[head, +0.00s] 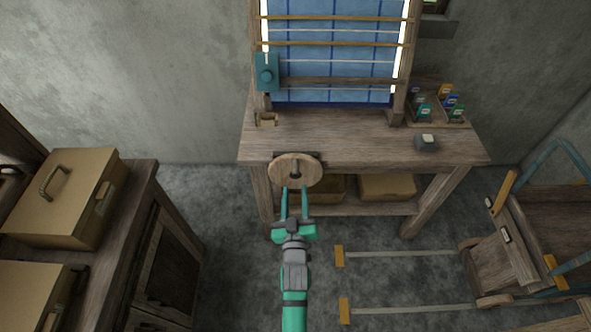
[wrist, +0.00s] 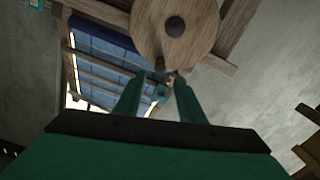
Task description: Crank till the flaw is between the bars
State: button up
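The round wooden crank wheel (head: 281,170) is on the front edge of the loom table, with a dark hub. In the wrist view the wheel (wrist: 150,30) fills the top, and a small dark knob (wrist: 160,65) shows below its hub. My gripper (head: 295,188) is just in front of the wheel. Its two green fingers are apart, and in the wrist view the gripper (wrist: 158,78) has the knob near the gap between its tips; contact cannot be told. The blue cloth (head: 335,65) stands upright behind, crossed by two ochre bars (head: 350,44). I cannot make out a distinct flaw.
A teal block with a knob (head: 267,74) is at the cloth's left edge. Small coloured packets (head: 440,103) and a grey box (head: 427,143) stand on the table's right. Tan cases (head: 65,198) are at left, a wooden cart (head: 515,240) at right.

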aim_at(295, 175)
jog(key=w, duration=0.9)
jog(key=shift+w, duration=0.4)
jog(key=shift+c, duration=0.2)
grip_shut()
